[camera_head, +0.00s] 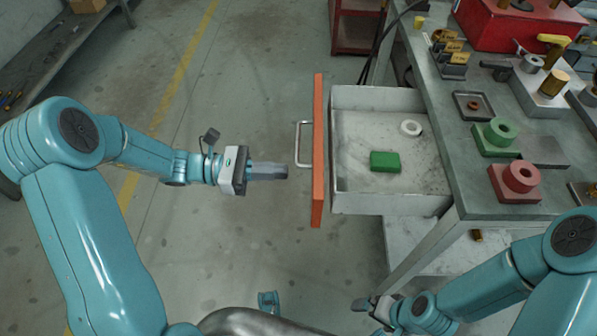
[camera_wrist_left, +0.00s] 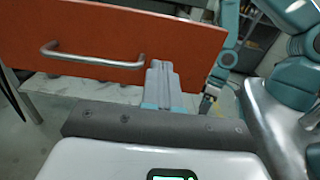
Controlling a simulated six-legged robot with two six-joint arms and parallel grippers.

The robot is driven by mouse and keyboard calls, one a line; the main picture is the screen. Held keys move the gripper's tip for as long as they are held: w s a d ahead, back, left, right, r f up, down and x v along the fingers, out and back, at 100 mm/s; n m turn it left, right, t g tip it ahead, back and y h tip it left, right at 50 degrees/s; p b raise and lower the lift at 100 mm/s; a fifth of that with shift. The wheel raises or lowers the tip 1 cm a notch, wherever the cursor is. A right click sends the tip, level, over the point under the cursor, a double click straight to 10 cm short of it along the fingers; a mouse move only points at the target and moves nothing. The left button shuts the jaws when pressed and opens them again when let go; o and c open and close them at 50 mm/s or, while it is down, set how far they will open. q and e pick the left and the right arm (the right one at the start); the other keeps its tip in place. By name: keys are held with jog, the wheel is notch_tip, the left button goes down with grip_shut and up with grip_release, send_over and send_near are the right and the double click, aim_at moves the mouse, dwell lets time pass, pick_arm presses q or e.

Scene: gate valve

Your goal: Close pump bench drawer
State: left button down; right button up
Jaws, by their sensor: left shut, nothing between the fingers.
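The pump bench drawer (camera_head: 365,205) is pulled out from the bench (camera_head: 460,165), with an orange front (camera_head: 318,190) and a silver bar handle (camera_head: 299,143). Inside it lie a green block (camera_head: 385,162) and a white ring (camera_head: 411,128). My left gripper (camera_head: 285,172) is shut and empty, just left of the orange front and slightly below the handle in the head view. In the left wrist view its fingers (camera_wrist_left: 160,72) point at the orange front (camera_wrist_left: 180,38), right of the handle (camera_wrist_left: 90,60). Contact cannot be told. My right gripper (camera_head: 362,304) is low, below the drawer; its jaws are unclear.
The bench top holds a green ring block (camera_head: 495,136), a red ring block (camera_head: 515,181), a small dark tray (camera_head: 473,106) and a red box (camera_head: 510,25). A red cabinet (camera_head: 357,28) stands behind the drawer.

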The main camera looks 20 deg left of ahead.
pick_arm(q)
jog(key=x, duration=0.4)
jog(key=shift+w+d+b, duration=0.15)
jog(key=shift+d+b, duration=0.25)
jog(key=shift+d, duration=0.1)
jog(key=x, duration=2.3)
jog(key=shift+w+d+f, duration=0.1)
jog(key=shift+d+f, duration=0.1)
jog(key=shift+d, duration=0.15)
jog(key=shift+w+d, duration=0.2)
jog(key=shift+d, duration=0.3)
jog(key=shift+d+r, duration=0.1)
jog(key=shift+r, duration=0.15)
